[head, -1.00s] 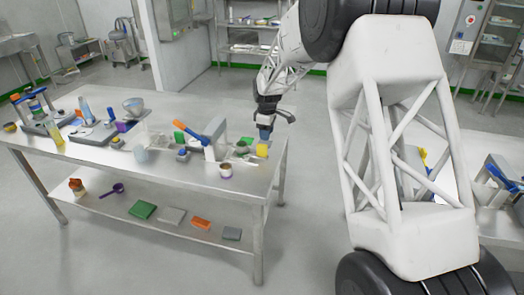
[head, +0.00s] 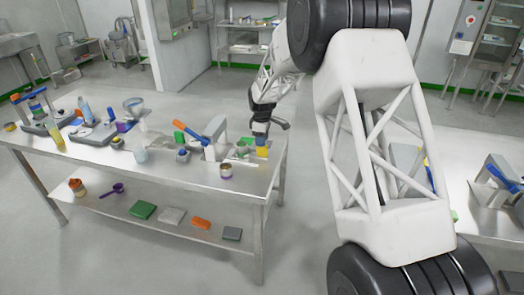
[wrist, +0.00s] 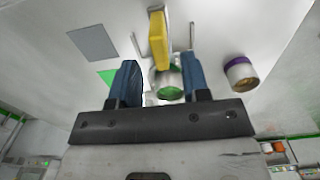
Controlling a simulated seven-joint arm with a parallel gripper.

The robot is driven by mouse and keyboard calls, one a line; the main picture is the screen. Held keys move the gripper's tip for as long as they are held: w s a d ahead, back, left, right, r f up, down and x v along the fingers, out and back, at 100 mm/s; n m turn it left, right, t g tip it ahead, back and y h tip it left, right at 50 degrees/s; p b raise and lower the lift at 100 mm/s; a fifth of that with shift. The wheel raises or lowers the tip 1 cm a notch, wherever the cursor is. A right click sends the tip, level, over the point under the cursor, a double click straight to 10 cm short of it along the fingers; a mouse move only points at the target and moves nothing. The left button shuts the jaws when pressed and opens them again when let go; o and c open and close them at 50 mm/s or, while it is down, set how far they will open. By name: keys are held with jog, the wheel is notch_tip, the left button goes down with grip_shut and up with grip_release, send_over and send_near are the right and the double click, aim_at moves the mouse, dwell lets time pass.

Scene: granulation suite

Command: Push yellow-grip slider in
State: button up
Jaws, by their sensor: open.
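The yellow grip (wrist: 158,38) of the slider shows upright in the wrist view, in line with the gap between my fingers and beyond their tips. In the head view the yellow grip (head: 262,152) stands near the right end of the steel table, just below my gripper (head: 262,134). My gripper (wrist: 158,64) is open, with two blue fingers apart and nothing clearly held between them. Whether a finger touches the grip cannot be told. The slider's body and travel are mostly hidden.
A green-topped round item (wrist: 168,92) shows between the fingers. A purple-banded jar (wrist: 240,74) stands to the right. A grey square (wrist: 90,42) lies on the tabletop.

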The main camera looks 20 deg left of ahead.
aim_at(262, 156)
jog(key=shift+f, duration=2.9)
jog(key=shift+c, duration=0.3)
grip_shut()
